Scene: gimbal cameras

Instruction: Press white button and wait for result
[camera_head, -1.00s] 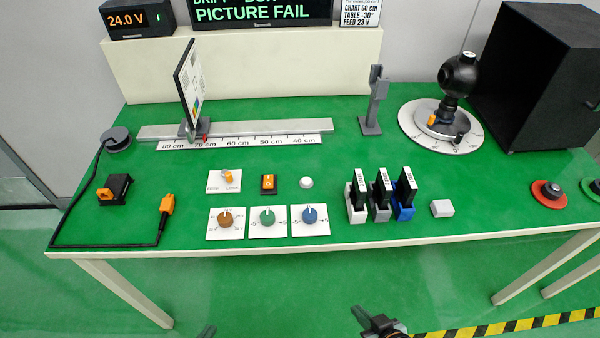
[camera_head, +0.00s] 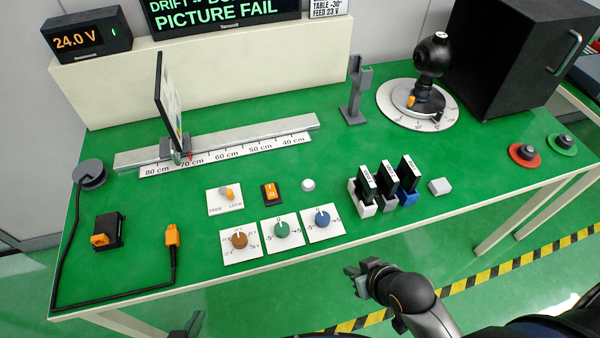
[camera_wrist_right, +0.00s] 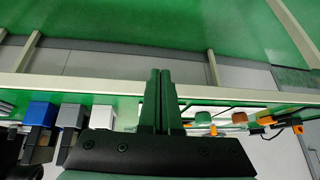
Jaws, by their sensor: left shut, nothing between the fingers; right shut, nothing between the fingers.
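A small round white button (camera_head: 308,185) sits on the green bench, right of an orange rocker switch (camera_head: 270,193). Nothing touches it. A display (camera_head: 220,12) at the back reads "PICTURE FAIL" in green, its upper line cut off by the frame edge. My right gripper (camera_head: 356,279) is shut and empty, in front of the bench's near edge and well short of the button. Its closed fingers also show in the right wrist view (camera_wrist_right: 158,95). My left gripper (camera_head: 188,324) shows only partly at the bottom edge, shut and empty.
Three knobs, brown (camera_head: 239,240), green (camera_head: 282,230) and blue (camera_head: 321,218), lie in front of the button. Upright black cards (camera_head: 388,178) in holders and a pale block (camera_head: 440,186) stand to its right. A supply (camera_head: 87,36) reads 24.0 V. A chart (camera_head: 168,100) stands on the rail.

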